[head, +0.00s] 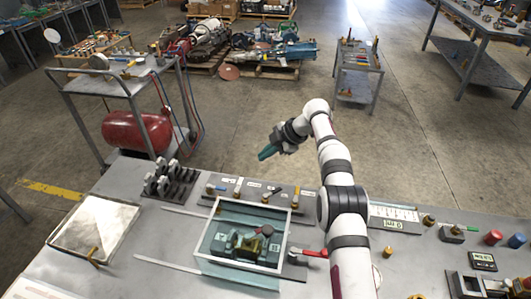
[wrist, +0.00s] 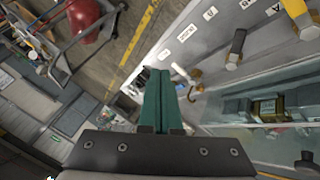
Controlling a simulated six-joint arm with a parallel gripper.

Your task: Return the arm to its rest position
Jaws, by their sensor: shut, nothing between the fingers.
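My gripper (head: 268,151) is held in the air above and behind the far edge of the workbench in the head view. Its teal fingers point down to the left. In the wrist view my gripper (wrist: 158,75) shows its teal fingers pressed together, with nothing between them. The white arm with dark joints rises from the right of the bench's middle and bends left at the top. The gripper touches nothing that I can see.
On the workbench (head: 150,240) stand a white-framed box (head: 290,235) holding a green and brass part, a dark rack (head: 170,182), a metal tray (head: 98,228) and a red-handled tool (head: 314,253). A cart with a red tank (head: 137,133) stands behind left. Air around the gripper is clear.

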